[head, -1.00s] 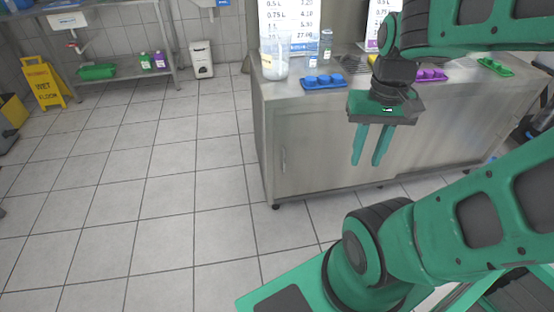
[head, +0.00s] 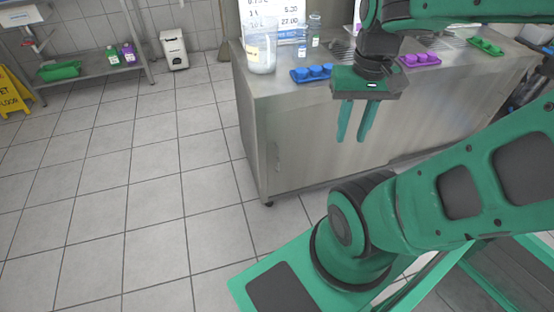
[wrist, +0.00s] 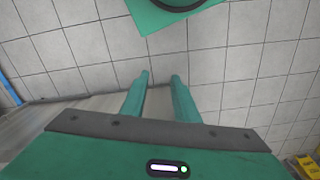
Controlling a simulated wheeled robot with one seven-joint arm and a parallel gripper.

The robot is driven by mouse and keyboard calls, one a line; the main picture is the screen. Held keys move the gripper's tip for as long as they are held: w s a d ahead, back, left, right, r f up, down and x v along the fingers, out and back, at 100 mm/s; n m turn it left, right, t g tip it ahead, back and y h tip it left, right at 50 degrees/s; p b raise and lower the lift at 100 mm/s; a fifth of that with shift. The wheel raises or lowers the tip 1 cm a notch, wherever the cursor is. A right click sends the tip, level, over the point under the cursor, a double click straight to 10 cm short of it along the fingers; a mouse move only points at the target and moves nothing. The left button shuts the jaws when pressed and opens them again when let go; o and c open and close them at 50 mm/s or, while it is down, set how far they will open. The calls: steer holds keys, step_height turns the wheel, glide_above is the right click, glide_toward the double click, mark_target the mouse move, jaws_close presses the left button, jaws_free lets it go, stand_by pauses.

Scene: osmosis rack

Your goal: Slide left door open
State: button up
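The steel cabinet's left door (head: 300,145) is the left part of the front below the counter and looks closed. Its small recessed handle (head: 272,150) is near the door's left edge. My gripper (head: 354,138) hangs pointing down in front of the cabinet, to the right of the handle. Its two green fingers are apart with nothing between them. In the wrist view, the open fingers (wrist: 160,80) are over bare floor tiles, and a strip of the cabinet shows at lower left.
On the counter (head: 275,85) are a clear jug (head: 261,55), a blue tray (head: 312,73), a purple tray (head: 420,60) and a green tray (head: 485,46). The tiled floor (head: 150,190) left of the cabinet is clear. A yellow sign (head: 12,95) stands far left.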

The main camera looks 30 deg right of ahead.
steer(key=w+d+f+h, duration=0.1)
steer(key=w+d+f, duration=0.15)
steer(key=w, duration=0.35)
steer(key=w+d+f+h, duration=0.1)
steer(key=w+d+f, duration=0.15)
steer(key=w, duration=0.25)
steer(key=n+t, duration=0.1)
steer(key=t, duration=0.3)
glide_above(278, 158)
steer(key=s+a, duration=0.2)
steer(key=s, duration=0.1)
step_height(278, 158, down, 33)
steer(key=x, duration=1)
steer(key=shift+d+f, duration=0.15)
steer(key=shift+d, duration=0.15)
jaws_close()
